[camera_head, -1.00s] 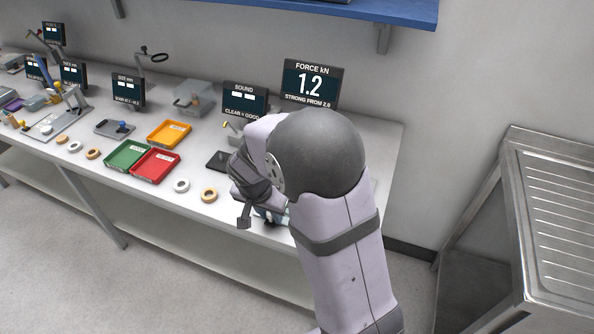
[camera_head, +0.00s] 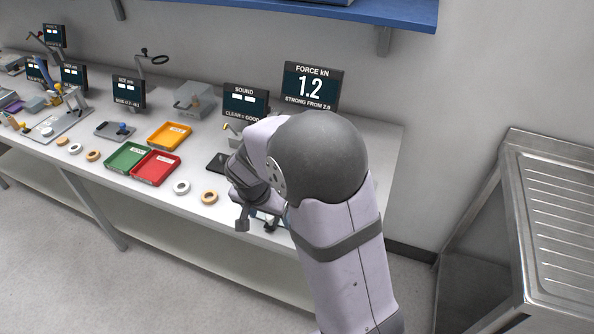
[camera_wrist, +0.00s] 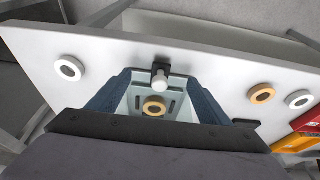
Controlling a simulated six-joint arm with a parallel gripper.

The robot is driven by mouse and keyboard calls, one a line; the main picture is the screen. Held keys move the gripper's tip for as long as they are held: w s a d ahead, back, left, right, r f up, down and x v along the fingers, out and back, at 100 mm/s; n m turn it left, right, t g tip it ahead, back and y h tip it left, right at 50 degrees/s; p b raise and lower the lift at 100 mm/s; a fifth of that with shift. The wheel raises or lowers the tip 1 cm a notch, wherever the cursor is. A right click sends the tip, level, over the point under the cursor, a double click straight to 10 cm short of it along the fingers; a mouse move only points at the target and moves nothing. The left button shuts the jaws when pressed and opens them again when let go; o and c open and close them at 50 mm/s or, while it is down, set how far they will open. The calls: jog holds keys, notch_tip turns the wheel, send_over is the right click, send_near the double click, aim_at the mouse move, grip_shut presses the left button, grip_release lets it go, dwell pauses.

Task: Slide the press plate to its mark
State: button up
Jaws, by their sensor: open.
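In the wrist view, a pale slotted plate or bed (camera_wrist: 181,103) lies between the fingers of my gripper (camera_wrist: 160,77); I cannot tell which part is the press plate. A tan ring (camera_wrist: 154,107) lies on it. A white-tipped peg on a dark block (camera_wrist: 160,67) stands at its far edge. My gripper is open, with one dark blue finger on each side of these parts; contact is unclear. In the head view, my gripper (camera_head: 243,219) is at the bench's front edge, and my arm hides most of the press. No mark can be made out.
The force display (camera_head: 311,86) reads 1.2, "strong from 2.0". A white ring (camera_head: 182,187) and a tan ring (camera_head: 209,197) lie left of my gripper. Red (camera_head: 155,167), green (camera_head: 128,156) and orange (camera_head: 169,136) trays stand farther left.

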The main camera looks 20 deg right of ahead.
jog(key=p+v, duration=0.3)
jog(key=v, duration=0.3)
jog(key=shift+r, duration=0.2)
jog(key=shift+s+a, duration=0.1)
jog(key=s+a+f+n+g+y, duration=0.1)
jog(key=s+f+n+g, duration=0.25)
jog(key=s+n, duration=0.9)
jog(key=s+d+r+m+t+y, duration=0.1)
jog(key=s+d+r+m, duration=0.1)
jog(key=s, duration=0.3)
jog(key=shift+r+m, duration=0.6)
jog(key=shift+m, duration=0.15)
